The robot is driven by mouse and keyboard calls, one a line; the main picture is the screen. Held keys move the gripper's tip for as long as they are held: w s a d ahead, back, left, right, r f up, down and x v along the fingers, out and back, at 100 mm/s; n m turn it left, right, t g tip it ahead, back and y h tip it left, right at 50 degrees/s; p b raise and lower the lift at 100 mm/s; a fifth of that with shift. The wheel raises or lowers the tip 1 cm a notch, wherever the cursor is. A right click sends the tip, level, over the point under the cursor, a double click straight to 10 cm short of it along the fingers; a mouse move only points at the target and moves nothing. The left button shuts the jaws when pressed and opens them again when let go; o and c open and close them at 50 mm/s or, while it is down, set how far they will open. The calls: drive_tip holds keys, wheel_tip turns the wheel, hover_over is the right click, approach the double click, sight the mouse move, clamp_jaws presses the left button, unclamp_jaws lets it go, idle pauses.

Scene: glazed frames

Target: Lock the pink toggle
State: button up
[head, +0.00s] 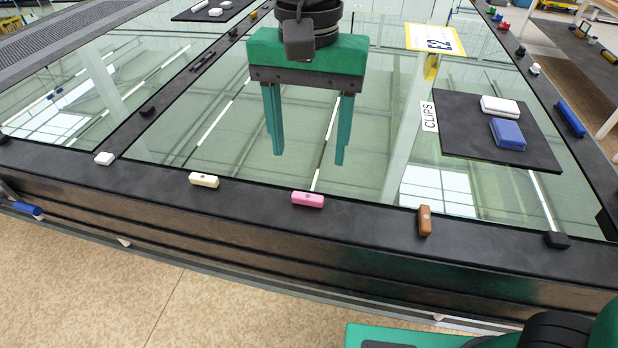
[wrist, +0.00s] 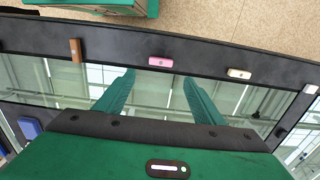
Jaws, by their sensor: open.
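The pink toggle (head: 308,200) is a small rounded bar on the black frame's near rail. It lies lengthwise along the rail, beside the glass edge. It also shows in the wrist view (wrist: 161,62), just beyond the fingertips. My gripper (head: 308,159) is open and empty, its two green fingers pointing down above the glass, behind the pink toggle in the head view.
A cream toggle (head: 204,180) lies along the rail to the left. A brown toggle (head: 425,221) to the right is turned crosswise, towards the glass. A black mat (head: 470,135) with a white and a blue block lies on the glass. The glass around the fingers is clear.

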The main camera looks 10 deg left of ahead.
sight(308, 195)
wheel_tip(308, 195, down, 10)
drive_tip(key=shift+a+f, duration=0.1)
drive_tip(key=shift+f, duration=0.05)
idle(0.3)
drive_tip(key=shift+s, duration=0.1)
drive_tip(key=c, duration=1)
